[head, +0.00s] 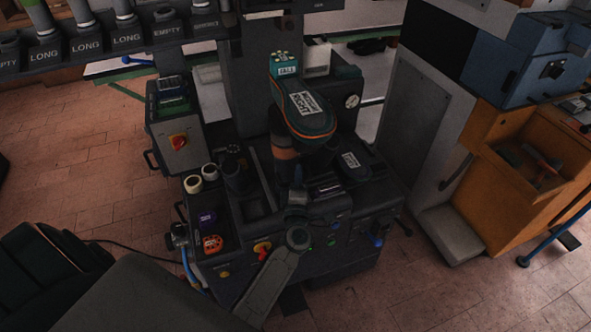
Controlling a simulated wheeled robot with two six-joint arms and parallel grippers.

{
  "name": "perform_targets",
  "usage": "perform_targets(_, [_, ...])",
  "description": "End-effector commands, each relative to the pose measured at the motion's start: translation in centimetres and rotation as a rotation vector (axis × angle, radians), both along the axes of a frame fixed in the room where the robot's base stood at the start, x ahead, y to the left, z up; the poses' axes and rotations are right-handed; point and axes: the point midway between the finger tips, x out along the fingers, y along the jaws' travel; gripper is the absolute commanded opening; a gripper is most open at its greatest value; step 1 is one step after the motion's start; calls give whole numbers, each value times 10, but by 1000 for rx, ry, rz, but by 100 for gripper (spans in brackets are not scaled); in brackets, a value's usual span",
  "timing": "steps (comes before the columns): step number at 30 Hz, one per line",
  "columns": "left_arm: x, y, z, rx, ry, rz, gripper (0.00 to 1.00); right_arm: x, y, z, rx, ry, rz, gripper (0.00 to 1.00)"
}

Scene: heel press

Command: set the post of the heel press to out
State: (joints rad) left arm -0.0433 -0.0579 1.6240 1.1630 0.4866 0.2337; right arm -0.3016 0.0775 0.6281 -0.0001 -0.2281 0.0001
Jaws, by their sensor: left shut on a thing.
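The heel press (320,235) stands in the middle of the head view, a dark machine with a control panel on its front. A dark shoe-like form (305,112) with an orange edge and a white label sits high over its bed, sole up. Below it are an orange-brown part and a dark upright that looks like the post (298,172). My left gripper (297,192) comes up from the front and is shut at this upright. Its fingertips are dark and small, so the exact grip is hard to see. My right gripper is not in view.
A second labelled dark pad (352,167) lies to the right on the press. A gauge (352,101) is behind it. A side box with a red switch (177,141) stands left. An orange bin (530,160) is at the right.

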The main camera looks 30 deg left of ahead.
Motion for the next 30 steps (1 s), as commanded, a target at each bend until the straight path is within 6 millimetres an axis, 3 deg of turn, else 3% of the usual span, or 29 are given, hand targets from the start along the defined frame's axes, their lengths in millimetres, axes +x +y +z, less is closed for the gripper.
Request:
perform_targets(10, [-2, -3, -5, -5, 9, -1, 0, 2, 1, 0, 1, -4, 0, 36])
perform_targets(11, [-2, -3, -5, -7, 9, -2, 18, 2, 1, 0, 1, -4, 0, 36])
perform_targets(12, [-2, -2, -5, -5, 9, -1, 23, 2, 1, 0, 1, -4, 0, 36])
perform_targets(21, [-3, -3, -4, -5, 5, -1, 23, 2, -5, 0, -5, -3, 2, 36])
perform_targets(26, [-19, -11, -9, -6, 6, -1, 23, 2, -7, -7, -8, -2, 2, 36])
perform_targets(30, [-45, -24, -15, -7, 7, -1, 23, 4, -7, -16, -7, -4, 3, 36])
